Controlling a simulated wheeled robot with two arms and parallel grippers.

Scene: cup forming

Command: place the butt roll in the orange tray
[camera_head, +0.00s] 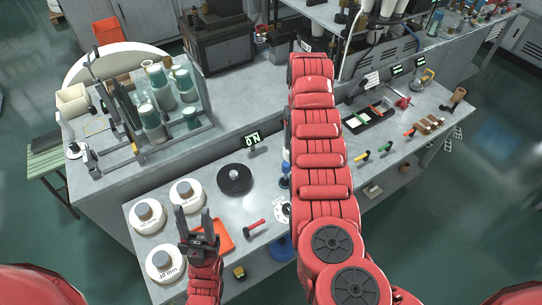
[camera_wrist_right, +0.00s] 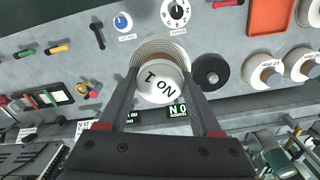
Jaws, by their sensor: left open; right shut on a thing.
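In the head view my right arm hides this roll and gripper. The orange tray (camera_head: 216,237) lies on the near bench, partly behind my left gripper (camera_head: 194,213); it also shows at the top of the right wrist view (camera_wrist_right: 268,16). My left gripper is open and empty, with its fingers raised in front of the tray's left side.
White rolls with mm labels (camera_head: 187,192) stand left of the tray. A black disc (camera_head: 235,179) sits behind it, and a red-handled tool (camera_head: 254,227) lies to its right. A dial (camera_head: 283,212) and display (camera_head: 252,139) are near my right arm.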

